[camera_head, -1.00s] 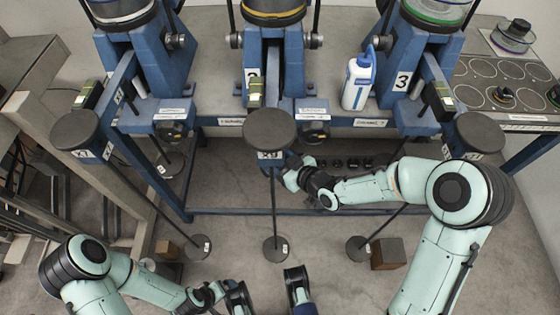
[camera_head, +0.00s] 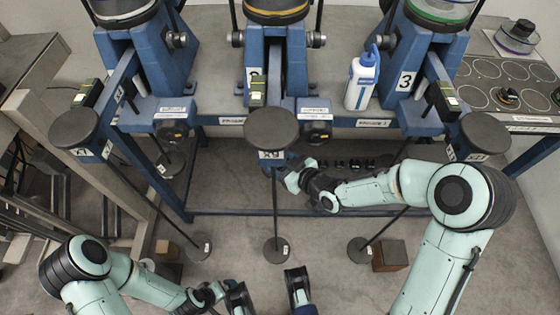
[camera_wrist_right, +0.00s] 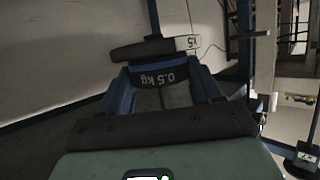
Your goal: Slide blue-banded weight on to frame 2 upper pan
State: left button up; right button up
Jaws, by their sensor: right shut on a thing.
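Frame 2 (camera_head: 258,62) is the middle blue stand. A dark round pan (camera_head: 271,128) with a white label sits at its near end, above a rod that runs down to a lower disc (camera_head: 277,250). My right gripper (camera_head: 286,174) is close under and right of that pan. In the right wrist view it is shut on a dark weight with a blue band (camera_wrist_right: 158,75), marked 0.5 kg. A dark disc with a white label (camera_wrist_right: 155,47) is just beyond the weight; I cannot tell whether they touch. My left gripper (camera_head: 268,293) is open and empty at the bottom.
Similar pans stand at left (camera_head: 75,128) and right (camera_head: 482,133). A white and blue bottle (camera_head: 361,82) stands between frames 2 and 3. Several dark weights (camera_head: 352,164) sit on the rack behind my right gripper. A brown block (camera_head: 390,255) lies on the floor.

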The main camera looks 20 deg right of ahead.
pick_arm(q)
jog(key=shift+s+f, duration=0.15)
jog(key=shift+s, duration=0.3)
pick_arm(e)
jog(key=o, duration=1.3)
jog(key=shift+f, duration=0.1)
jog(key=shift+p+v, duration=0.85)
jog(key=shift+v, duration=0.75)
pick_arm(q)
notch_tip(320, 180, up, 4)
jog(key=shift+w+r+p, duration=0.15)
jog(key=shift+p, duration=0.8)
pick_arm(e)
jog(key=v, duration=0.4)
